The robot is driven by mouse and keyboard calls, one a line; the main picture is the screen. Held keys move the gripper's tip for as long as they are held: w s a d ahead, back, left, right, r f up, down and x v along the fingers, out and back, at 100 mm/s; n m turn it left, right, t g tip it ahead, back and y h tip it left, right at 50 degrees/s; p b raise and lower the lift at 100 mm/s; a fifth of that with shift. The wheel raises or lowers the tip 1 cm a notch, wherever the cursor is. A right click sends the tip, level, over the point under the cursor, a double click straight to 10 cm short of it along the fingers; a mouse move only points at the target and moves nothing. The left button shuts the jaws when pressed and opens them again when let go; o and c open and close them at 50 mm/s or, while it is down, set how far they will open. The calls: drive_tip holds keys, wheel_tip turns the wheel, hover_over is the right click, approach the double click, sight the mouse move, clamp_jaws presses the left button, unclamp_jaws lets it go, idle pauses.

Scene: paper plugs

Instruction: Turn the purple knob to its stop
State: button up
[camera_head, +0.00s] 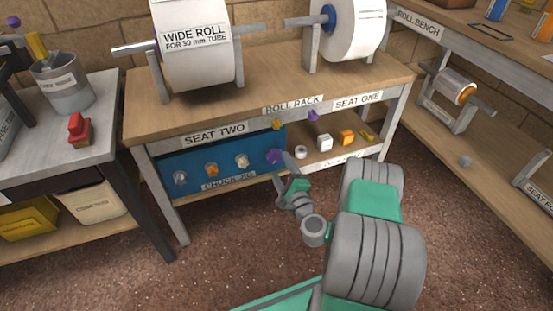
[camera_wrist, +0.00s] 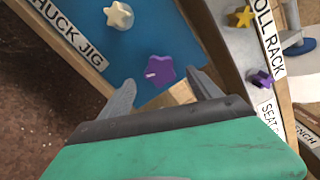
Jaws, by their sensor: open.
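A purple star-shaped knob (camera_head: 274,156) sits at the right end of the blue chuck jig panel. In the wrist view this knob (camera_wrist: 161,71) shows a pale pointer mark on its left side. A smaller purple knob (camera_head: 313,115) is on the roll rack's front rail; it also shows in the wrist view (camera_wrist: 262,79). My gripper (camera_head: 284,168) is open in front of the panel's purple knob. In the wrist view my gripper's fingertips (camera_wrist: 162,82) lie on either side below that knob, with nothing held. I cannot tell whether they touch it.
A cream star knob (camera_head: 242,160), an orange knob (camera_head: 211,169) and a grey knob (camera_head: 180,177) are on the same panel. A yellow star knob (camera_head: 277,124) is on the rail above.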

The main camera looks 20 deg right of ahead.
sight(276, 158)
drive_tip(key=shift+w, duration=2)
drive_tip(key=shift+c, duration=0.3)
drive_tip(key=c, duration=1.3)
drive_tip(key=shift+f+n+b, duration=0.1)
drive_tip(key=shift+n+b, duration=0.2)
drive_tip(key=shift+n, duration=0.6)
drive_tip(key=shift+n+b, duration=0.45)
drive_tip(key=shift+n, duration=0.75)
drive_tip(key=o, duration=1.4)
drive_tip(key=shift+c, duration=0.2)
